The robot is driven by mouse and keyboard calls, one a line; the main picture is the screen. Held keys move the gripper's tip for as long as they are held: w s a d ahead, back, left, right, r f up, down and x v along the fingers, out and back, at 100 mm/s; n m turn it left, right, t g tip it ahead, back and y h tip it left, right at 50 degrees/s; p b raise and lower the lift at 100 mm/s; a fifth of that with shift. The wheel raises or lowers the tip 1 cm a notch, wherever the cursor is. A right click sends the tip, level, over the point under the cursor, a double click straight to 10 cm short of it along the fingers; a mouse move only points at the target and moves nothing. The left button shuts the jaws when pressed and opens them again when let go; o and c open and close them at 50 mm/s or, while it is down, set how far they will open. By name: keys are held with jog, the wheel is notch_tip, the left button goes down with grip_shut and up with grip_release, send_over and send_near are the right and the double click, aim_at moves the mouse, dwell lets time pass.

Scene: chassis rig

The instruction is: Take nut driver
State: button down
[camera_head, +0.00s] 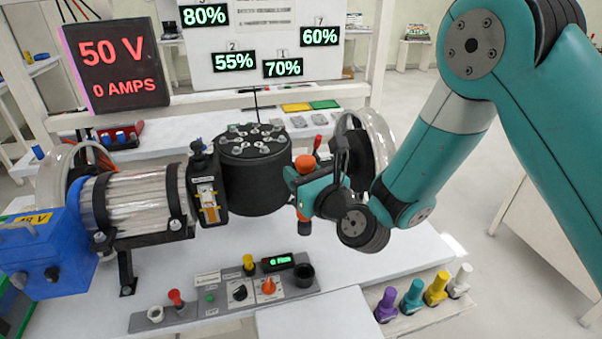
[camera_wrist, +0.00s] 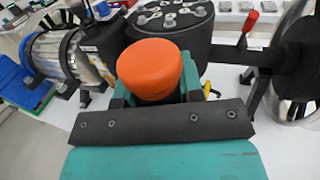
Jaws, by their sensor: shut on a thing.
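My gripper (camera_head: 312,190) is shut on the nut driver, which has an orange round cap (camera_head: 306,164) and a dark lower end. The nut driver stands about upright in the grip, in front of the black cylinder and above the table. In the wrist view, the orange cap of the nut driver (camera_wrist: 150,68) rises just beyond my gripper's dark bar.
A black cylinder (camera_head: 255,180) with bolts on top stands behind, beside a silver motor (camera_head: 138,200). A control panel (camera_head: 235,290) lies in front. Purple, teal, yellow and white pieces (camera_head: 412,296) stand at the right front. A clear-sided wheel (camera_head: 372,150) is behind my gripper.

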aim_at(300, 155)
jog(key=shift+r+p, duration=3.35)
jog(key=shift+r, duration=0.3)
